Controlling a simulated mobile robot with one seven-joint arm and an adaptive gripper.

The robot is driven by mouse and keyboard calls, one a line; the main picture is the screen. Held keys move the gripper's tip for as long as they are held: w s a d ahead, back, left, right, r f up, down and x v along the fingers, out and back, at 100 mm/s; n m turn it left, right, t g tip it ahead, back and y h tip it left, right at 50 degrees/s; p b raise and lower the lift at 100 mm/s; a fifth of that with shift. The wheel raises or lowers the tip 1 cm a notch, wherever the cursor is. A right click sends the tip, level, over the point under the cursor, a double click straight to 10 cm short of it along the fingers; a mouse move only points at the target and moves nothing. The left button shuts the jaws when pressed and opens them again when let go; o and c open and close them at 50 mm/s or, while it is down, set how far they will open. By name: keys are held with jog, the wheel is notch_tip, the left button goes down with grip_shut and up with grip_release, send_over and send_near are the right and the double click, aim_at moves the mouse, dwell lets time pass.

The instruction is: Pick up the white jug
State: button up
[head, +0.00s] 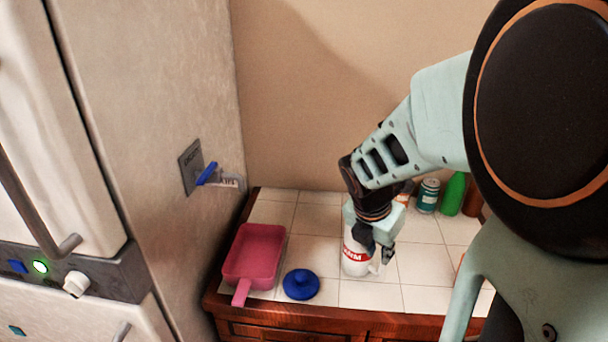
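A white jug (355,268) with a red label band stands upright on the white tiled counter (313,220). My gripper (376,254) points down from above at the jug's right side. Its dark fingers overlap the jug's upper right part in the head view. I cannot tell whether they touch it or whether they are open or shut. The jug's top and right side are partly hidden by my gripper.
A pink dustpan-like scoop (255,256) and a blue lid-like disc (301,284) lie left of the jug. A teal can (428,195) and a green bottle (453,194) stand behind right. A grey fridge-like cabinet (150,120) rises at the left.

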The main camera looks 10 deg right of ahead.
aim_at(381, 271)
jog(key=shift+d+b+x, duration=0.15)
jog(key=shift+x, duration=1.6)
jog(key=shift+d+b+x, duration=0.15)
jog(key=shift+d+x, duration=0.05)
jog(key=shift+x, duration=1.6)
jog(key=shift+r, duration=0.15)
grip_shut()
jog(key=shift+w, duration=0.1)
